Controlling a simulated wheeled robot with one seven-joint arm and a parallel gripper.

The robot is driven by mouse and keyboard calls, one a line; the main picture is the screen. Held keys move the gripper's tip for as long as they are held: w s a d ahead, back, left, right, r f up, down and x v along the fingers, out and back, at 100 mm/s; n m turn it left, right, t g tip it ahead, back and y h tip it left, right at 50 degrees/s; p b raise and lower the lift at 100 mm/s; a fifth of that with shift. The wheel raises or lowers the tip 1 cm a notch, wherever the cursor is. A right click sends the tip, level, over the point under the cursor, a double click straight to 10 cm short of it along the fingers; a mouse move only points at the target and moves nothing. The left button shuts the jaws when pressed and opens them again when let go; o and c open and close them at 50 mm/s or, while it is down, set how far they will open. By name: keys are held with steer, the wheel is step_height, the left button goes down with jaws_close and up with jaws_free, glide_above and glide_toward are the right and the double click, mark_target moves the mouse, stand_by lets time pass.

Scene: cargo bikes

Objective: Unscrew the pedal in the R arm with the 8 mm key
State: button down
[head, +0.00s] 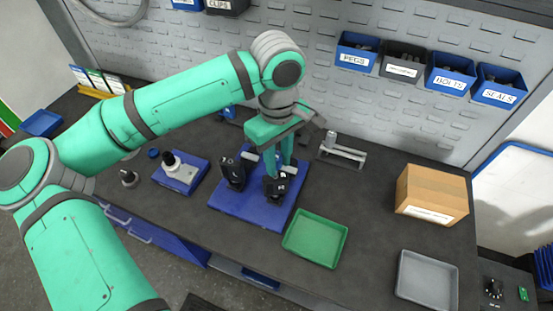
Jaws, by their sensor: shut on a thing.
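A blue base plate (238,210) on the dark bench carries two black blocks. The left block (232,174) has a pale mark like an L. The right block, the R arm (277,190), has small white marks and is partly covered by my gripper. My gripper (279,172) points down with its fingertips at the top of the R arm. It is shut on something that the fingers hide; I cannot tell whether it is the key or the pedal. A grey stub (250,157) shows beside the left block. No size marking is readable.
A grey rack (342,153) stands right of my gripper. A green tray (315,238) lies in front, a grey tray (427,281) and a cardboard box (431,195) to the right. A blue stand (181,173) is left. Labelled bins (451,80) hang on the back wall.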

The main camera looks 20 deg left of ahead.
steer(key=n, duration=0.4)
steer(key=shift+w+f+n, duration=0.15)
steer(key=shift+f+n, duration=0.05)
steer(key=shift+n, duration=0.2)
steer(key=shift+d+n, duration=0.15)
steer(key=shift+n, duration=0.65)
steer(key=shift+n, duration=0.8)
steer(key=n, duration=0.4)
steer(key=shift+w+n, duration=0.2)
steer(key=shift+n, duration=0.1)
steer(key=shift+w, duration=0.1)
